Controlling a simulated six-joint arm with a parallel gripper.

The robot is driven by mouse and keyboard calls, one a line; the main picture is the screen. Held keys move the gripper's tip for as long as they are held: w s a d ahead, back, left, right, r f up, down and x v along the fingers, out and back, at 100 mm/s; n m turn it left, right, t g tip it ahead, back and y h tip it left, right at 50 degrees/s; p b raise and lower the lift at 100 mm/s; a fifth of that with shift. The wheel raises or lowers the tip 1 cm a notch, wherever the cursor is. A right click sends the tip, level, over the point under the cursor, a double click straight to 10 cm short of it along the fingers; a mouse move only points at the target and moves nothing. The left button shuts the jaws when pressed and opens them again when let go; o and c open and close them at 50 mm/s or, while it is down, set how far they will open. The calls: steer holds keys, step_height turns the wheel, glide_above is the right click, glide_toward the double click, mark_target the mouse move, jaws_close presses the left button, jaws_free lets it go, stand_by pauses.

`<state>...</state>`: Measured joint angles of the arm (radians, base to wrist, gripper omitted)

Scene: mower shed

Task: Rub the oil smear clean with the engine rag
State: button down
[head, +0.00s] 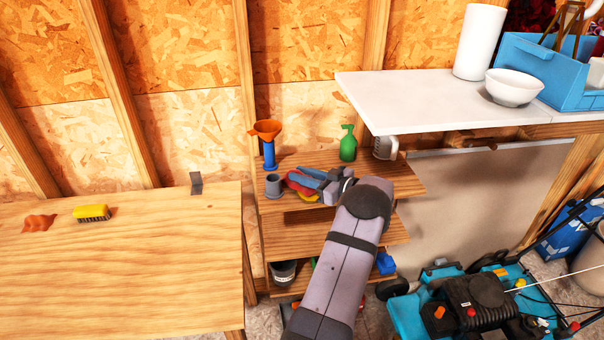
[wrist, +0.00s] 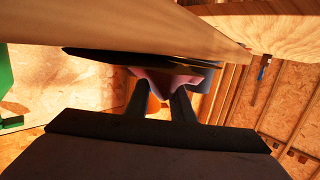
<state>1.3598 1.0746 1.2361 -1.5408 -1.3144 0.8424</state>
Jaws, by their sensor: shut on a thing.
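My gripper (head: 322,186) is over the top board of the small wooden shelf, among red, yellow and blue items. In the wrist view my gripper (wrist: 160,100) is shut on a pinkish, folded thing (wrist: 168,79) that looks like cloth, perhaps the engine rag. Its full shape is hidden by the fingers and a dark flat piece. A red piece (head: 298,189) shows beside the gripper in the head view; I cannot tell whether it is the held thing. A crumpled-looking red-brown patch (head: 38,222) lies on the left bench. I cannot make out a clear oil smear.
The left bench (head: 130,270) is mostly clear, with a yellow brush (head: 92,212). A white counter (head: 420,105) overhangs at right; a mower (head: 470,300) stands below.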

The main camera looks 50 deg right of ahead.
steer(key=shift+s+d+f+b, duration=0.25)
steer(key=shift+s+d+f, duration=0.1)
steer(key=shift+f, duration=0.15)
steer(key=shift+s+d+f+b, duration=0.2)
steer(key=shift+s+d+f, duration=0.1)
steer(key=shift+f, duration=0.15)
steer(key=shift+s+d+b, duration=2.1)
steer(key=shift+s+d, duration=0.65)
steer(key=shift+w+a+r, duration=0.15)
steer(key=shift+r, duration=0.05)
steer(key=shift+w+a+f+p, duration=0.15)
steer(key=shift+w+a+p, duration=0.45)
steer(key=shift+w+a, duration=2.7)
steer(key=shift+d+f+b, duration=0.15)
steer(key=shift+f+b, duration=0.05)
steer(key=shift+b, duration=0.3)
steer(key=shift+s+d+r+p, duration=0.2)
steer(key=shift+s+d+p, duration=0.2)
steer(key=shift+s+d, duration=0.5)
steer(key=shift+s+d+b, duration=0.55)
steer(key=shift+s+d, duration=1.95)
steer(key=shift+d, duration=0.05)
steer(key=shift+w+a+r+p, duration=0.15)
steer(key=shift+w+a+p, duration=0.05)
steer(key=shift+p, duration=0.2)
steer(key=shift+w+a+p, duration=2.15)
steer(key=shift+w+a, duration=1.1)
step_height(320, 180, up, 8)
steer(key=p, duration=0.5)
steer(key=shift+r, duration=0.1)
